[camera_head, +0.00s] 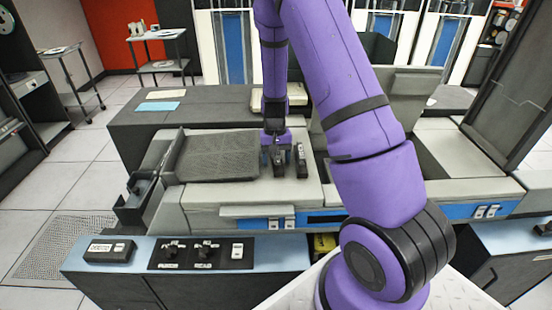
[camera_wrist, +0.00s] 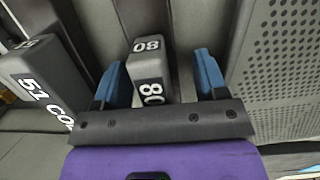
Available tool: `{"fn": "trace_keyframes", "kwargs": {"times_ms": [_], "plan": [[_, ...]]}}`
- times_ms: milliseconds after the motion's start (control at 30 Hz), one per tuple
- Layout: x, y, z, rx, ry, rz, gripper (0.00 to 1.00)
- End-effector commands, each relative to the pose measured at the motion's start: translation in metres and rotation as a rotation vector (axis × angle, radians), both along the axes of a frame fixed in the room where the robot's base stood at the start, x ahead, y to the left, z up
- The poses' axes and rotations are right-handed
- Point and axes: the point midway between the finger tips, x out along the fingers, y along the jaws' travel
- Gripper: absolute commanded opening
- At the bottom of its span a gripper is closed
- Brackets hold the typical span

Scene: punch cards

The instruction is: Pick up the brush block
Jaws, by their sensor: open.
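A dark grey block marked "80" (camera_wrist: 150,72) stands between the two blue fingers of my gripper (camera_wrist: 161,80) in the wrist view. The fingers are open, with a gap on each side of the block. A second grey block marked "51 CO…" (camera_wrist: 38,92) is to the left, outside the fingers; part of its label is cut off. No label says "brush". In the head view my gripper (camera_head: 278,160) points down at the machine top, and a dark block (camera_head: 302,160) stands just right of it. The block under my gripper is partly hidden there.
A perforated grey plate (camera_head: 218,155) lies just left of my gripper on the machine; it also shows at right in the wrist view (camera_wrist: 290,75). A blue-topped console (camera_head: 270,262) with switches stands in front. My arm covers the machine's middle right.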

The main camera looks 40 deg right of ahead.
Motion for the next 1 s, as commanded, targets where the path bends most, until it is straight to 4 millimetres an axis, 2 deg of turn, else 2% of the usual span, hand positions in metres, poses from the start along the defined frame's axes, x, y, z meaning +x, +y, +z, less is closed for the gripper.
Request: {"fn": "trace_keyframes", "kwargs": {"times_ms": [67, 300, 333, 567, 667, 767, 1000], "plan": [[0.000, 0.000, 0.000, 0.000, 0.000, 0.000, 0.64], [0.000, 0.000, 0.000, 0.000, 0.000, 0.000, 0.09], [0.000, 0.000, 0.000, 0.000, 0.000, 0.000, 0.05], [0.000, 0.000, 0.002, 0.000, -0.001, 0.000, 0.05], [0.001, 0.000, 0.008, 0.000, -0.003, 0.001, 0.05], [0.001, 0.000, 0.022, -0.001, -0.004, 0.000, 0.05], [0.001, 0.000, 0.067, 0.000, -0.005, 0.002, 0.05]]}}
